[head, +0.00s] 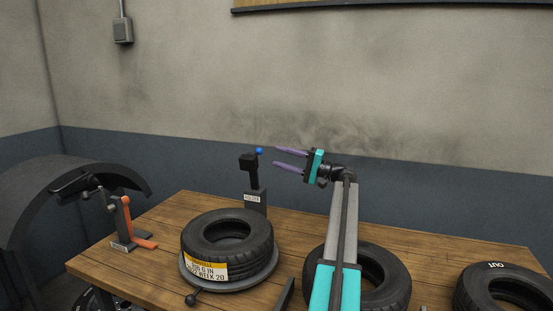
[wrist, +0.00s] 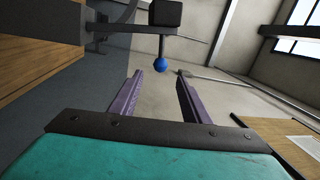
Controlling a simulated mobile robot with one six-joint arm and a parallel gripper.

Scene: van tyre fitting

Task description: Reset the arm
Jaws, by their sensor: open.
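My gripper (head: 291,159) is open and empty, raised above the back of the wooden bench (head: 165,222) with its two purple fingers pointing left. In the wrist view its fingers (wrist: 157,98) stand apart with nothing between them. Just beyond the fingertips is a black holder post (head: 249,163) with a blue ball (head: 259,150) at its top. In the wrist view the blue ball (wrist: 160,65) hangs below a black block (wrist: 165,13), ahead of the fingers and apart from them. My arm reaches up from the front of the bench and hides part of the middle tyre.
A tyre with a yellow label (head: 228,241) lies on a round turntable (head: 262,277) at left. Another tyre (head: 385,277) lies behind my arm, and one marked OUT (head: 505,285) is at right. An orange-handled tool (head: 128,225) stands at the left edge. The air above the bench's right is clear.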

